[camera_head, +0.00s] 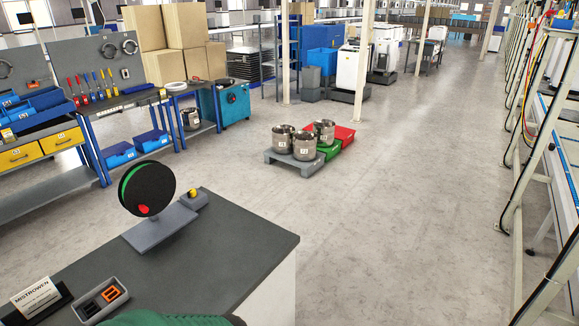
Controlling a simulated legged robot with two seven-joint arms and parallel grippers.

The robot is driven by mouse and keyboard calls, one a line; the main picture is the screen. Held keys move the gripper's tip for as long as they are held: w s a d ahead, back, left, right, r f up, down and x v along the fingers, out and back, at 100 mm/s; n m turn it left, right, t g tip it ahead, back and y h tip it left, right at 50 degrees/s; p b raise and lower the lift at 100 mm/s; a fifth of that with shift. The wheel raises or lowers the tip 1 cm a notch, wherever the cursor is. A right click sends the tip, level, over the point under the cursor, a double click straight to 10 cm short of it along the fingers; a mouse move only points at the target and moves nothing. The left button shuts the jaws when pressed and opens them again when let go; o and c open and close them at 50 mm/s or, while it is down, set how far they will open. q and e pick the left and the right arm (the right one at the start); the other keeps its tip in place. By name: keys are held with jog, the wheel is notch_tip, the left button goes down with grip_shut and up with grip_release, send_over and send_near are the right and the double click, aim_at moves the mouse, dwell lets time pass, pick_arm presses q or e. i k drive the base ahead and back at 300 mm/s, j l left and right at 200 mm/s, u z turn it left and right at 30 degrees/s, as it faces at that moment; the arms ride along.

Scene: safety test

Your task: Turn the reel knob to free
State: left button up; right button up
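A reel (147,186), a black disc with a green rim, stands upright on a grey base (172,222) on the dark-topped table. A small red knob (143,209) sits low on its face. Its exact setting is too small to read. Neither of my grippers can be made out in this view. A green rounded shape at the bottom edge is cut off, and I cannot tell what it is.
The table (235,243) also holds a yellow button on a small grey block (194,199), a grey tray (100,299) and a white sign (36,297). The tabletop right of the reel is clear.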

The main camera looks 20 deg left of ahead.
aim_at(192, 193)
jog(key=i+l+z, duration=0.2)
jog(key=i, duration=0.9)
jog(key=i+l+z, duration=0.2)
jog(key=i, duration=0.95)
jog(key=i+j+u, duration=0.5)
jog(key=i+u, duration=0.35)
jog(key=i+j+u, duration=0.1)
jog(key=i+u, duration=0.3)
jog(key=i+l+u, duration=0.1)
jog(key=i+u, duration=0.35)
jog(key=i+l+u, duration=0.2)
jog(key=u, duration=0.2)
jog(key=i+l+u, duration=0.4)
jog(key=i, duration=0.05)
